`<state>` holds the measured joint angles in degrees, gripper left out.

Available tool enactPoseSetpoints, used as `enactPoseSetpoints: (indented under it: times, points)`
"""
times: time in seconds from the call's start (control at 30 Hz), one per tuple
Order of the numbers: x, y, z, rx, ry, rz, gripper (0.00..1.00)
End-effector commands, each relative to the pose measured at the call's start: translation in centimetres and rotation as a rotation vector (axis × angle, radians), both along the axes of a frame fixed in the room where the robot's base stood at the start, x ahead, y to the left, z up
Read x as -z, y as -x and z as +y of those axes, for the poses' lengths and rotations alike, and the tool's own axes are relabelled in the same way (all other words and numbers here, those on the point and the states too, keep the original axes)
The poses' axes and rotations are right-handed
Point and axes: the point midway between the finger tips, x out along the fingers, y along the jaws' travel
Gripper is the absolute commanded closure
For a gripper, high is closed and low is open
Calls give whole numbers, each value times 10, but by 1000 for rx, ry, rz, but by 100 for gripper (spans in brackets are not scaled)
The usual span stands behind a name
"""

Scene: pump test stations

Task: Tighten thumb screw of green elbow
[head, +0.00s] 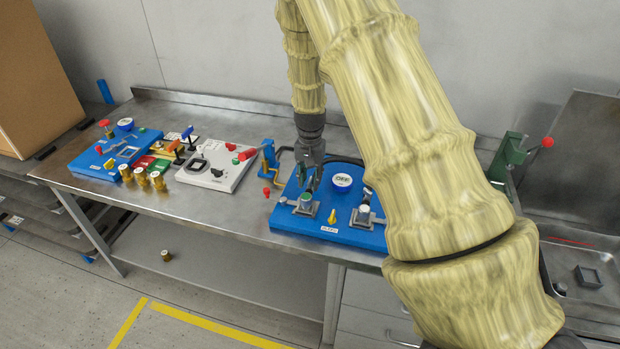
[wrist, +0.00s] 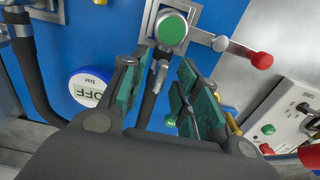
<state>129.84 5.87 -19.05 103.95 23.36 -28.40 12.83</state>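The elbow with a round green cap (wrist: 172,28) sits in a square metal bracket on the blue station panel. In the head view the green-capped elbow (head: 306,199) is near the panel's left front. A small grey metal piece, possibly its thumb screw (wrist: 160,74), hangs below the cap in the wrist view; I cannot be sure. My gripper (wrist: 160,95) is open, its green-padded fingers apart, with a black hose visible between them. In the head view my gripper (head: 312,178) hovers just behind the elbow, above the panel. The fingers appear to touch nothing.
An OFF display (head: 342,180) stands on the panel beside my gripper. A red-ended lever (wrist: 262,60) juts from the panel's side. A grey-white station (head: 222,165) and another blue station (head: 90,160) stand further left. Bare table (head: 215,205) lies between stations.

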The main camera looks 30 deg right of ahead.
Motion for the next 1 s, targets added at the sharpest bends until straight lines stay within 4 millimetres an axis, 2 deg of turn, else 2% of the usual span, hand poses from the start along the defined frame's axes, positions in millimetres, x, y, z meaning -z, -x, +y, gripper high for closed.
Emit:
enactPoseSetpoints:
  times: [0.13, 0.27, 0.7, 0.83, 1.0]
  points:
    - [-3, 0, 0, 0, 0, 0, 69]
    - [-15, 0, 0, 0, -1, -1, 69]
    - [-91, 0, -1, 0, 0, -1, 69]
    - [-107, 0, -1, 0, -1, -1, 69]
    - [-118, 0, 0, 1, 0, 0, 69]
